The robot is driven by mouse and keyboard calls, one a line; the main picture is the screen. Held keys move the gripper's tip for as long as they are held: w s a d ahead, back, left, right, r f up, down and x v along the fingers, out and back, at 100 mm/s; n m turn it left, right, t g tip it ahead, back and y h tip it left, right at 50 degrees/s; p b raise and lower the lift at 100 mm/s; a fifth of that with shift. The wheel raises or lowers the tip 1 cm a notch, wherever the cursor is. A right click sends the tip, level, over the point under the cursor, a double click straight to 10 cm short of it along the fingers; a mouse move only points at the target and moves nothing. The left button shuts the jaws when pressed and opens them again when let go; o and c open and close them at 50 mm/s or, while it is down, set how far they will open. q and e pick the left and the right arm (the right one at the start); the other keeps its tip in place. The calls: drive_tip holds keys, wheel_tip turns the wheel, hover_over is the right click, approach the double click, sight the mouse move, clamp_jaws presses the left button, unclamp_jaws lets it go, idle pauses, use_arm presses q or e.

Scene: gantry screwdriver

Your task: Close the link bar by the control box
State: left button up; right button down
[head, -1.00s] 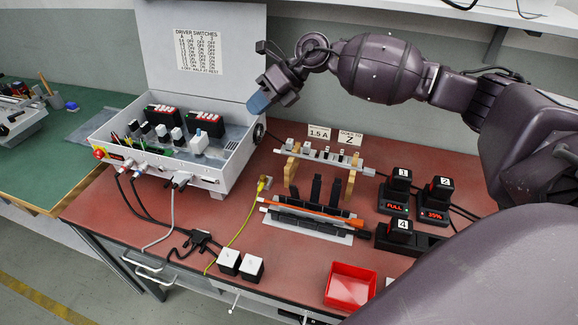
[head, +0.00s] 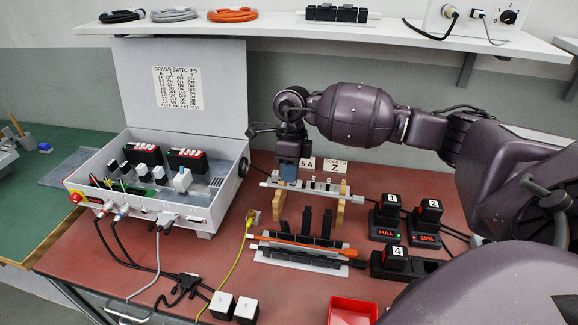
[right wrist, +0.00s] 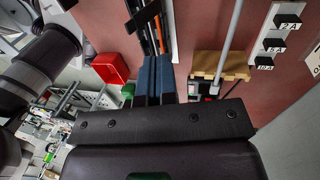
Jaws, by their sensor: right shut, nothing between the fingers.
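The control box (head: 160,180) is a grey open case at the left with its lid raised, switches and black blocks inside. To its right, a thin grey bar (head: 318,191) with small upright pieces lies across two wooden stands (head: 340,212); I cannot tell for certain that it is the link bar. My right gripper (head: 289,172), with blue fingertips, is shut and empty over the left part of this bar. Whether it touches the bar is unclear. In the right wrist view the blue fingers (right wrist: 153,75) are together, beside a wooden stand (right wrist: 221,66). My left gripper is not in view.
Black slotted holders (head: 303,246) with an orange rod lie in front of the bar. Numbered black units (head: 387,222) stand right, a red tray (head: 352,312) in front. A label card (head: 337,167) stands behind the bar. A shelf (head: 300,32) runs above. Cables cross the left table.

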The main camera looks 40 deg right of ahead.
sight(285, 224)
drive_tip(key=s+a+f, duration=0.1)
drive_tip(key=f, duration=0.1)
drive_tip(key=s+a+f, duration=0.1)
drive_tip(key=f, duration=0.1)
drive_tip(key=a+f, duration=0.1)
drive_tip(key=f, duration=0.1)
drive_tip(key=shift+s+a+f, duration=0.2)
drive_tip(key=shift+s+f, duration=0.1)
drive_tip(key=shift+s, duration=0.1)
drive_tip(key=shift+s+a+f, duration=0.2)
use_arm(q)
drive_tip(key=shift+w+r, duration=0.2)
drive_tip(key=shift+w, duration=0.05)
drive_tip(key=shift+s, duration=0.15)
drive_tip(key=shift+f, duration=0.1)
use_arm(e)
drive_tip(key=shift+a, duration=0.1)
